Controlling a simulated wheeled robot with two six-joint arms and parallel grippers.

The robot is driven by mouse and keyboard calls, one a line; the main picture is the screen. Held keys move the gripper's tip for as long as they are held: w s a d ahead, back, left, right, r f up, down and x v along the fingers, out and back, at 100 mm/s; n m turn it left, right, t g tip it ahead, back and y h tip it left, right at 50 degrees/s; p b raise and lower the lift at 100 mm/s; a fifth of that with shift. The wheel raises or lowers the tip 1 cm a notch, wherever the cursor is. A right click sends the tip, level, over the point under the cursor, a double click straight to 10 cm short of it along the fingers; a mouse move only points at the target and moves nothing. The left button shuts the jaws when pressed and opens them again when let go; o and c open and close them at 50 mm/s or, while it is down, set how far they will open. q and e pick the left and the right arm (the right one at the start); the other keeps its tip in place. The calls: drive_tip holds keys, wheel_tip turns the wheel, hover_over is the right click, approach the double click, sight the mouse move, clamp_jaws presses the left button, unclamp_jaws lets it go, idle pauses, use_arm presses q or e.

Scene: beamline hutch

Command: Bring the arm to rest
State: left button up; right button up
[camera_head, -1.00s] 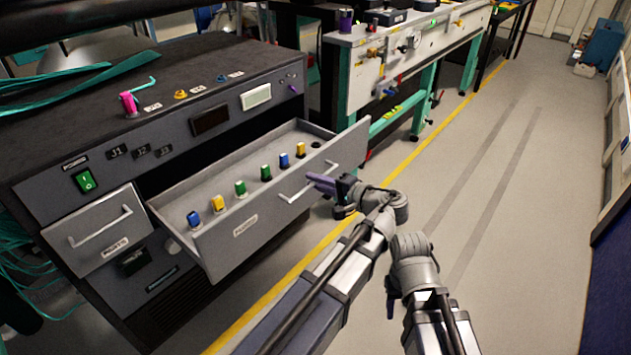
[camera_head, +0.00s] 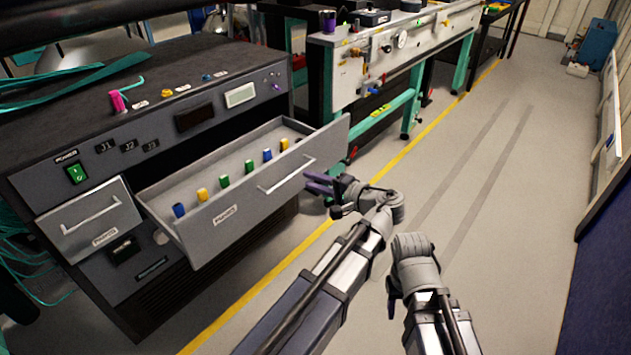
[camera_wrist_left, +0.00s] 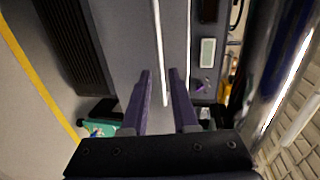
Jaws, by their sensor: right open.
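My left gripper (camera_head: 308,182) is open, its two purple fingers apart, just in front of the right end of an open grey drawer (camera_head: 215,225). The drawer's bar handle (camera_head: 287,178) is close to the fingertips. In the left wrist view the open fingers (camera_wrist_left: 161,85) point along the drawer front, and the pale handle bar (camera_wrist_left: 158,45) runs ahead between them. They appear empty; whether they touch the bar is hard to tell. My right gripper (camera_head: 391,300) hangs low beside the left arm, mostly hidden by its own wrist.
The drawer holds several coloured plugs and sticks out from a dark cabinet (camera_head: 130,150). A smaller shut drawer (camera_head: 92,222) is to its left. A bench with green legs (camera_head: 400,50) stands behind. The grey floor (camera_head: 500,210) to the right is clear, up to a blue panel (camera_head: 605,290).

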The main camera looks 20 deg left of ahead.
use_arm(q)
drive_tip(key=shift+s+d, duration=0.1)
drive_tip(key=shift+d, duration=0.15)
use_arm(e)
drive_tip(key=shift+s+d+r, duration=0.1)
drive_tip(key=shift+d, duration=0.2)
